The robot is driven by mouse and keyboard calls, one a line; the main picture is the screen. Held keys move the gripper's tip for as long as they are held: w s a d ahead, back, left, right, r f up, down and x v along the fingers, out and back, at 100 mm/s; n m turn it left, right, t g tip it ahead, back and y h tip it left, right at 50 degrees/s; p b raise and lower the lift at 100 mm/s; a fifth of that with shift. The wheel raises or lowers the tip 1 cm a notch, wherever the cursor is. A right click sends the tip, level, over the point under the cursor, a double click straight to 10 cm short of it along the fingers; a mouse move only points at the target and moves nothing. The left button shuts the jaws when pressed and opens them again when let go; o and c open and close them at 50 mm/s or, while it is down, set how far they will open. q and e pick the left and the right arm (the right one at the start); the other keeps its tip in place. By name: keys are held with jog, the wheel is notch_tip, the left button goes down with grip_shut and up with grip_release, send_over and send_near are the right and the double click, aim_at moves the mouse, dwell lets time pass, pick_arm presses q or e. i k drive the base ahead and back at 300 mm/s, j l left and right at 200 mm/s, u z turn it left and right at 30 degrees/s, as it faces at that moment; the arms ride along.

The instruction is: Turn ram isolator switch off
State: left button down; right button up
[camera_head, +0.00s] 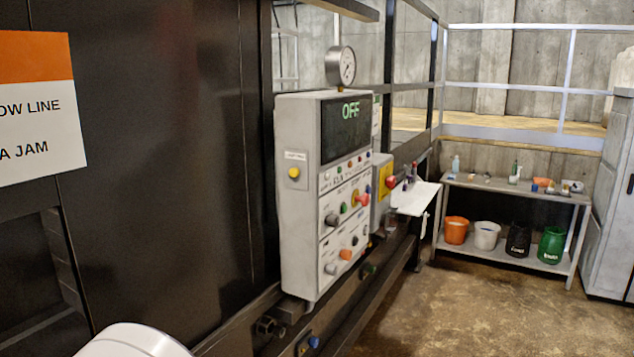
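A grey control panel (302,220) stands at the middle of the view, mounted on the dark machine. Its dark screen (346,128) reads OFF in green. Behind its right edge is a smaller grey box (379,215) with a red knob on a yellow plate (387,180). This looks like an isolator switch, but its label and exact position are too small to read. The panel front carries several small buttons and knobs, including a red one on yellow (361,200). Neither of my grippers is in view.
A pressure gauge (341,66) tops the panel. A white shelf (415,199) juts out beyond the small box. A bench (513,188) with bottles above and several buckets below stands at the back. A grey cabinet (607,210) is at right. The floor (480,317) in front is clear.

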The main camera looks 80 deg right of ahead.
aim_at(390, 181)
jog(key=z, duration=2.95)
jog(key=i+l, duration=0.35)
jog(key=u, duration=0.05)
